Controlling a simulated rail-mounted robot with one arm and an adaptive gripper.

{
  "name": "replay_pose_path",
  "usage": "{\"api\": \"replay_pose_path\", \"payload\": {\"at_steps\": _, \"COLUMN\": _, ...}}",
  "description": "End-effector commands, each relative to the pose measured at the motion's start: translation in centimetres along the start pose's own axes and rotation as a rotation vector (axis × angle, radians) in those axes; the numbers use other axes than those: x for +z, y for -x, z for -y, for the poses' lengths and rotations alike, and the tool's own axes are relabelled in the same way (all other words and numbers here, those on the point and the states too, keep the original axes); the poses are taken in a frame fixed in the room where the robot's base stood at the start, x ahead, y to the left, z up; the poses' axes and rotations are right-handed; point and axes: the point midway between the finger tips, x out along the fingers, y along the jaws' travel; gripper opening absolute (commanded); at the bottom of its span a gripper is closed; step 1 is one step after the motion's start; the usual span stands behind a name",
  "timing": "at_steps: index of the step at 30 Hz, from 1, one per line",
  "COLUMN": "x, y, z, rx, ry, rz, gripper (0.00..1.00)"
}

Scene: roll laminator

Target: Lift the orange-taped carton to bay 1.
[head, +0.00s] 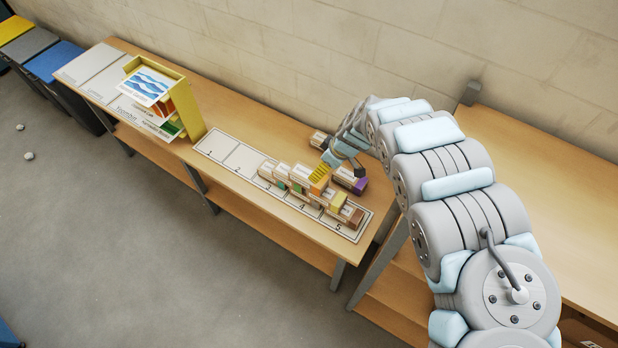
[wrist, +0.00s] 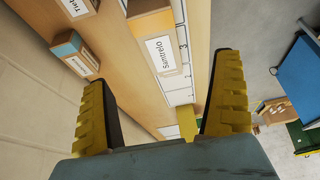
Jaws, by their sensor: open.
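My gripper (head: 322,170) is just above and beside the orange-taped carton in the head view. In the wrist view its yellow fingers (wrist: 162,75) are spread apart with nothing between their pads. Bay 1, at the strip's far left end, is empty.
Other cartons with green, yellow (head: 339,201) and brown ends crowd the strip's right part. A purple-ended carton (head: 351,181) and another (head: 320,140) stand behind it. A yellow rack (head: 186,108) stands left of bay 1. The wall runs behind the table.

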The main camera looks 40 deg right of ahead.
Motion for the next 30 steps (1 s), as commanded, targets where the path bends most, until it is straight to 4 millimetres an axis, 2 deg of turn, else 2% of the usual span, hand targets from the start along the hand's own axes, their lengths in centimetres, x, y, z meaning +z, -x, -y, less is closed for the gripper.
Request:
{"api": "replay_pose_path", "payload": {"at_steps": 6, "x": 0.0, "y": -2.7, "z": 0.2, "rx": -0.004, "ry": -0.002, "rz": -0.001, "gripper": 0.96}}
{"api": "replay_pose_path", "payload": {"at_steps": 21, "x": -0.2, "y": -7.6, "z": 0.0, "rx": 0.001, "ry": -0.001, "rz": -0.002, "gripper": 0.96}}
{"api": "replay_pose_path", "payload": {"at_steps": 30, "x": -0.2, "y": -9.4, "z": -0.1, "rx": 0.003, "ry": -0.001, "rz": -0.002, "gripper": 0.96}}
